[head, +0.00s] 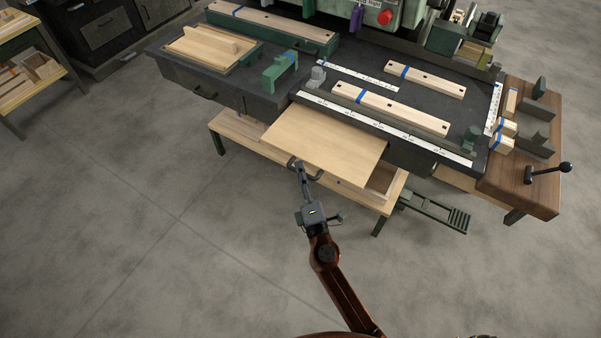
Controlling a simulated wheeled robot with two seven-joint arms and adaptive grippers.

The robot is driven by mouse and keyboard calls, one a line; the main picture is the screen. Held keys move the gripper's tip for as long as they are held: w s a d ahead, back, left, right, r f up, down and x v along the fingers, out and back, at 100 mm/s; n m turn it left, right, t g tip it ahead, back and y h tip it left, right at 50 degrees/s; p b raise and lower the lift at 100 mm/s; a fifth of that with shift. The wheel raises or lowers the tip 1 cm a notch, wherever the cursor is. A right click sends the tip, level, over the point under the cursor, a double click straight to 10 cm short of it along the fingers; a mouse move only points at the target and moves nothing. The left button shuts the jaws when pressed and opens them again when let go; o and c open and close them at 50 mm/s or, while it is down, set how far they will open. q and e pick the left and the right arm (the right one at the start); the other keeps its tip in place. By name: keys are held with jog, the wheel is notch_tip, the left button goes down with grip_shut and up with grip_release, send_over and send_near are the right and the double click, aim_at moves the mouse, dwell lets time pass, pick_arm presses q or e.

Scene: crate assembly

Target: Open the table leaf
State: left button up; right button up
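The table leaf (325,145) is a flat, pale wooden board. It sticks out from the front of the dark workbench (225,92), below the bench's top edge. My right gripper (305,164) is at the leaf's front edge, toward its left corner. Its two fingers are spread apart with nothing seen between them. I cannot tell whether a finger touches the leaf's edge. My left gripper is not in view.
A lower wooden shelf (240,128) shows under the leaf. Wood rails (390,108), a green block (279,72) and a ruler strip (395,130) lie on the bench. A black-knobbed lever (547,171) stands at the right. The grey floor in front is clear.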

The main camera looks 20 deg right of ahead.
grip_shut()
dwell(0.5)
